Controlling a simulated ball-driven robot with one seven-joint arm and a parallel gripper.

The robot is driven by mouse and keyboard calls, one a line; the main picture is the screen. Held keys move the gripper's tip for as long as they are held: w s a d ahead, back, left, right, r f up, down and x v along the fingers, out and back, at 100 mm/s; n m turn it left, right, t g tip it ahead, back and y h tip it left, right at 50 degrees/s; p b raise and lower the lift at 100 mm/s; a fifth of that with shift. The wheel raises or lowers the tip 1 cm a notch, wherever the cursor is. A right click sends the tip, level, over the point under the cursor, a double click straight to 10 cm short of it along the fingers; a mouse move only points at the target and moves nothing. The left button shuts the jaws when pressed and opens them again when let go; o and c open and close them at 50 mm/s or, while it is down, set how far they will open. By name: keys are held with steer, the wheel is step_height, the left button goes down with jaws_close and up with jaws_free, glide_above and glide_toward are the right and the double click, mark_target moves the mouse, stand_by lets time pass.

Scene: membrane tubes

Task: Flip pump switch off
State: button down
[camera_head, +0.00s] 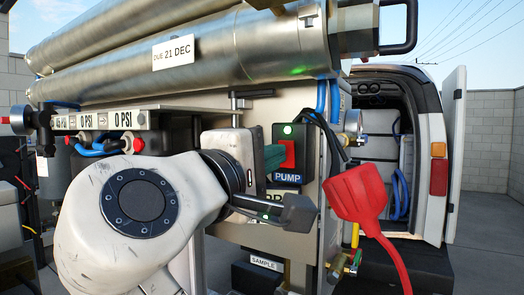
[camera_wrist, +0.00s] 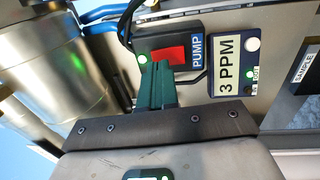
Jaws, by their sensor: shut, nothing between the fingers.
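The pump switch is a red rocker (camera_head: 288,154) in a black box labelled PUMP, on the skid's panel. A green light (camera_head: 287,130) glows at the top of the box. The switch also shows in the wrist view (camera_wrist: 169,54), with its green light (camera_wrist: 142,59) lit. My gripper (camera_head: 280,153) is shut and empty, its green fingers just left of the rocker in the head view. In the wrist view the closed fingertips (camera_wrist: 161,66) overlap the rocker's lower edge. I cannot tell whether they touch it.
A 3 PPM display (camera_wrist: 228,68) sits beside the switch. Large steel tubes (camera_head: 180,50) run above. A red plug (camera_head: 356,190) with a cable hangs at right, near black cables (camera_head: 330,128). A white van (camera_head: 430,140) stands open behind.

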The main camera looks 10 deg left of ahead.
steer(key=shift+p+x, duration=0.3)
steer(key=shift+x, duration=1.1)
steer(key=shift+w+d+r, duration=0.1)
steer(key=shift+w+r, duration=0.05)
